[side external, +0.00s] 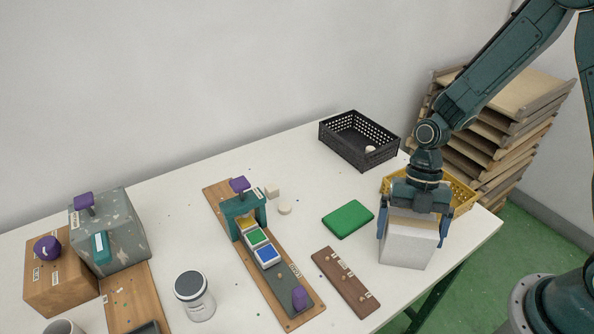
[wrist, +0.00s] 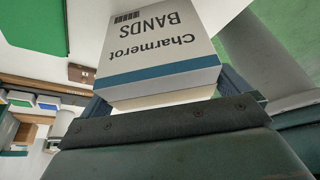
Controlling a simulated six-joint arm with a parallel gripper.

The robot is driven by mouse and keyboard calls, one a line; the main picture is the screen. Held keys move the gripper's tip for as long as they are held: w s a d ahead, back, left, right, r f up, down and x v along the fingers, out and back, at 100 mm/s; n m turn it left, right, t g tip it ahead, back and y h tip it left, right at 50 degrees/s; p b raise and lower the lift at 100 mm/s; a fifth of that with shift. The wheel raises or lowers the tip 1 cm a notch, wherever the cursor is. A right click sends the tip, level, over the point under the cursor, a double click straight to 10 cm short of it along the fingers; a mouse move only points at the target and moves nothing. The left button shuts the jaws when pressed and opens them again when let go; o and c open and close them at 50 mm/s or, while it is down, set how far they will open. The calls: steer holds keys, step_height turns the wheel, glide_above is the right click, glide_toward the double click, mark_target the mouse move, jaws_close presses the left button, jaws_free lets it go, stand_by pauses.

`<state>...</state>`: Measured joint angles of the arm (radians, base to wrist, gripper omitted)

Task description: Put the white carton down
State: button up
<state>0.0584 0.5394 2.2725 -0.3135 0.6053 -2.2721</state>
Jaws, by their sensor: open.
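The white carton (side external: 408,248) stands upright on the white table near its right edge in the side view. In the wrist view the carton (wrist: 160,50) shows the words "Charmerot BANDS", a barcode and a blue stripe. My gripper (side external: 412,236) is directly above it, pointing down, with one finger on each side of the carton. The jaws are open around it; I cannot tell whether either finger still touches it. The carton's base appears to rest on the table top.
A yellow crate (side external: 463,196) is right behind the carton, and a black crate (side external: 345,153) is farther back. A green block (side external: 347,219) and a brown strip (side external: 344,282) lie to the left. The table's right edge (side external: 470,250) is close to the carton.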

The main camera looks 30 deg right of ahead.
steer(key=v, duration=1.1)
stand_by(0.3)
steer(key=shift+r, duration=0.15)
steer(key=s+d+r+m+t+h, duration=0.2)
steer(key=s+r+m+t, duration=0.6)
steer(key=m, duration=1.9)
steer(key=s+r+h, duration=0.1)
steer(key=s+r, duration=0.5)
steer(key=shift+d+r+t, duration=0.15)
steer(key=shift+r+t, duration=0.25)
